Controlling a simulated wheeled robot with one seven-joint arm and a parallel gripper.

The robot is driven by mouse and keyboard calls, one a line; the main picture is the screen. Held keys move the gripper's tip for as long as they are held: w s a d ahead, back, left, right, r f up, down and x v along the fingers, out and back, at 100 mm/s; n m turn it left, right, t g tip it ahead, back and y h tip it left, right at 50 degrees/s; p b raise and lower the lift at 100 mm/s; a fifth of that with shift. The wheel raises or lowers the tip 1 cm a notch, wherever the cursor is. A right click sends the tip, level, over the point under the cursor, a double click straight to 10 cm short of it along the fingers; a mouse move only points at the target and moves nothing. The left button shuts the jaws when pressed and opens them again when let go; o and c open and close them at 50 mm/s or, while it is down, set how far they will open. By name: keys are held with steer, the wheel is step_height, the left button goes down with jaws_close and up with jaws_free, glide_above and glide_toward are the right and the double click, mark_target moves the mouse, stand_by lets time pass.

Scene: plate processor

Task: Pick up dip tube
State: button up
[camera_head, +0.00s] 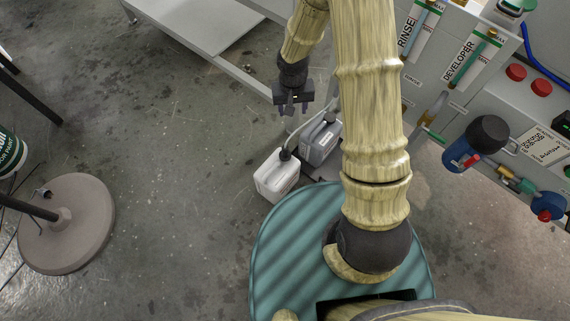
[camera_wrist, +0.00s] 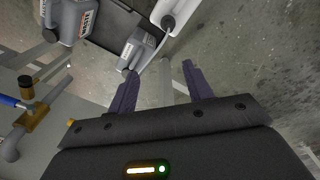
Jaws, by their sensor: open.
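The dip tube (camera_head: 286,153) appears to be the dark cap with a pale hose at the mouth of a white canister (camera_head: 275,178) on the floor. The hose curves up behind my arm. Any part inside the canister is hidden. My gripper (camera_head: 293,109) is open and empty, pointing down, up-picture of the canister in the head view. In the wrist view its two fingers (camera_wrist: 158,70) stand apart with nothing between them.
A grey canister (camera_head: 321,142) stands right beside the white one; it also shows in the wrist view (camera_wrist: 134,48). Another grey canister (camera_wrist: 70,20) is at upper left there. The processor (camera_head: 470,90) with valves fills the right. Open floor (camera_head: 190,150) lies to the left.

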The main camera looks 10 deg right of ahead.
steer(key=b, duration=0.5)
glide_above(285, 147)
step_height(285, 147, down, 12)
steer(key=shift+s+a+f, duration=0.2)
steer(key=shift+s+a, duration=0.05)
step_height(285, 147, down, 12)
steer(key=b, duration=0.5)
steer(key=shift+f, duration=0.1)
steer(key=f+b, duration=0.2)
steer(key=f, duration=0.1)
steer(key=f+b, duration=0.1)
steer(key=f, duration=0.1)
steer(key=shift+w+d+f, duration=0.15)
steer(key=shift+w+d, duration=0.05)
steer(key=shift+d, duration=0.05)
jaws_close()
